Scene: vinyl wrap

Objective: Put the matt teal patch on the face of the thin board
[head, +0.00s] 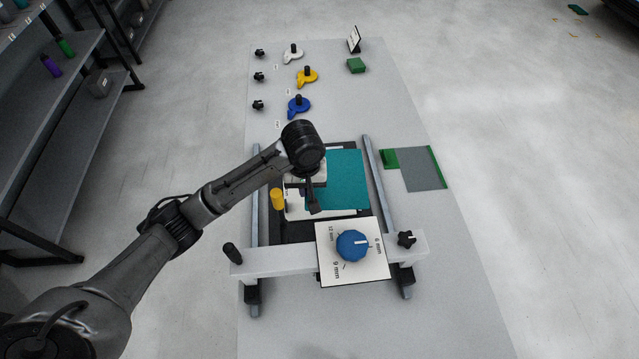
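The teal patch (347,178) is a flat sheet between the two rails of a frame. A white plate (340,214) shows along its near edge. Whether the patch lies flat on it or is held above it, I cannot tell. My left gripper (313,203) points down at the patch's left edge. Its fingers are dark and small, so I cannot tell whether they are open or shut, or touching the patch. I cannot tell for sure which piece is the thin board. My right gripper is not in view.
A crossbar with a blue dial (352,245) marked in mm spans the near end of the rails. A grey panel with green edges (421,170) lies right. White, yellow (307,78) and blue knobbed tools and a green block (356,65) stand at the far end.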

